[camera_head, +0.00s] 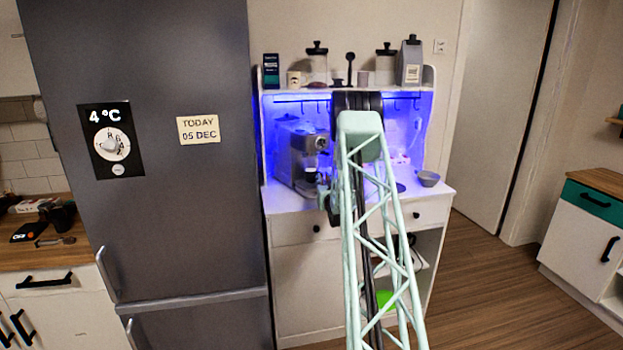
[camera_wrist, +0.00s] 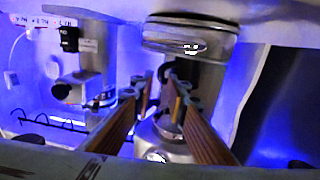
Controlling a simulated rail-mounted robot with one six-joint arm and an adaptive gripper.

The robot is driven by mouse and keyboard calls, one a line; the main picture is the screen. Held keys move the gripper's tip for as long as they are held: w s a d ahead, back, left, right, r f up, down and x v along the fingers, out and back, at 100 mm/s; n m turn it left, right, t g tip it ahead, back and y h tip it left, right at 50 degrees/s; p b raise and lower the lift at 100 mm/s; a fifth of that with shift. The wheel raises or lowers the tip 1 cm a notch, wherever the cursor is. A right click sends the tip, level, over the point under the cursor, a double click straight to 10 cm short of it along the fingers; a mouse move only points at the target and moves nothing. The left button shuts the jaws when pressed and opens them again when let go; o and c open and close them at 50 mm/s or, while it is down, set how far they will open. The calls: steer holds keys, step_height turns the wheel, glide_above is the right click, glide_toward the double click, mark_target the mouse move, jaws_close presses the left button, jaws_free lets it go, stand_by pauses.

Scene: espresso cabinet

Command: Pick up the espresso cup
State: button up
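I cannot single out the espresso cup with certainty. A small pale cup (camera_head: 293,79) stands on the top shelf of the cabinet, and another small light cup-like thing (camera_head: 363,78) stands further right there. In the wrist view, my gripper (camera_wrist: 164,92) has its two fingers apart, with nothing clearly held between them. A shiny metal and glass-like body (camera_wrist: 190,75) lies behind the fingers; whether they touch it I cannot tell. In the head view, my arm covers the middle of the cabinet, and the fingertips are not clear.
The espresso machine (camera_head: 299,155) stands on the left of the cabinet counter. A grey bowl (camera_head: 428,179) is at the counter's right. Canisters (camera_head: 317,66) and a grey box-shaped container (camera_head: 410,63) line the top shelf. Hooks hang beneath it. A tall fridge (camera_head: 190,230) borders the left.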

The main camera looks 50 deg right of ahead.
steer(key=shift+x, duration=1.25)
jaws_close()
steer(key=shift+r, duration=0.35)
steer(key=shift+r, duration=1.5)
steer(key=w+a+r+v, duration=0.1)
steer(key=w+a+v, duration=0.1)
steer(key=v, duration=1.3)
steer(key=shift+s+p, duration=0.15)
steer(key=shift+p, duration=0.25)
steer(key=shift+s+a+r, duration=0.1)
steer(key=shift+a+r, duration=0.1)
steer(key=shift+a, duration=0.05)
